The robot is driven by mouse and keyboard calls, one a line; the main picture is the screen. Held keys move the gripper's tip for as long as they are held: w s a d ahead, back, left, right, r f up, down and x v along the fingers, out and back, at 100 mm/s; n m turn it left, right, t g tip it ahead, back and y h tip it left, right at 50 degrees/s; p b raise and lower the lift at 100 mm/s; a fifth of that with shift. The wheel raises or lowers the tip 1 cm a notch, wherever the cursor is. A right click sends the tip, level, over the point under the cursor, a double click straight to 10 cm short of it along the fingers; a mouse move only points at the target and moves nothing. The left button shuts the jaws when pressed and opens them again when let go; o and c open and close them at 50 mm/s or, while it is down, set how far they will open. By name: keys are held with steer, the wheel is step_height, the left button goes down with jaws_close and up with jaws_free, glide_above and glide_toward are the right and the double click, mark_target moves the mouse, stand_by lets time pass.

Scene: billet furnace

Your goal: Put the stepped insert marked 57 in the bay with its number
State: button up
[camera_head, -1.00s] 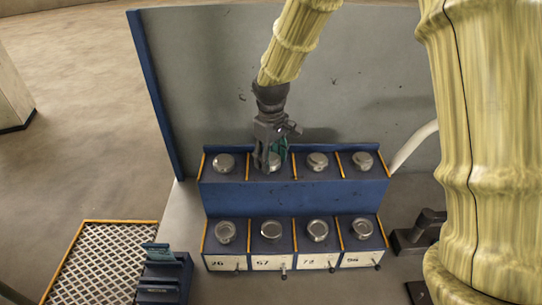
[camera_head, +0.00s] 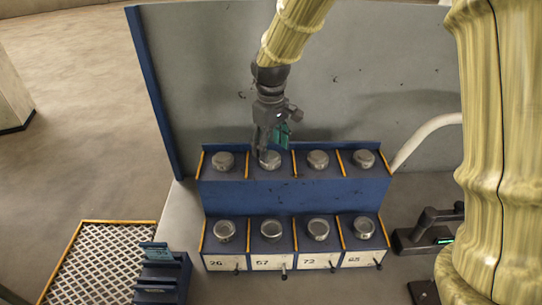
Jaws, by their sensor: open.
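My gripper (camera_head: 264,149) points down over the second compartment from the left in the upper row of the blue rack (camera_head: 295,196). It is open, close above a round metal insert (camera_head: 271,160) there; the fingers partly cover it. A teal piece (camera_head: 282,136) shows beside the fingers; I cannot tell if it belongs to the gripper. No number is readable on any insert.
The other bays, with labels like 26 (camera_head: 218,263) and 72 (camera_head: 309,263), also have round metal pieces. Orange dividers separate them. A grey panel (camera_head: 360,60) stands behind. A blue stand (camera_head: 162,275) and a mesh tray (camera_head: 100,265) are at left, a black device (camera_head: 428,232) at right.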

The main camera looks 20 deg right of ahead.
mark_target(271, 155)
step_height(271, 155, up, 8)
steer(key=b, duration=0.3)
steer(key=shift+r, duration=0.25)
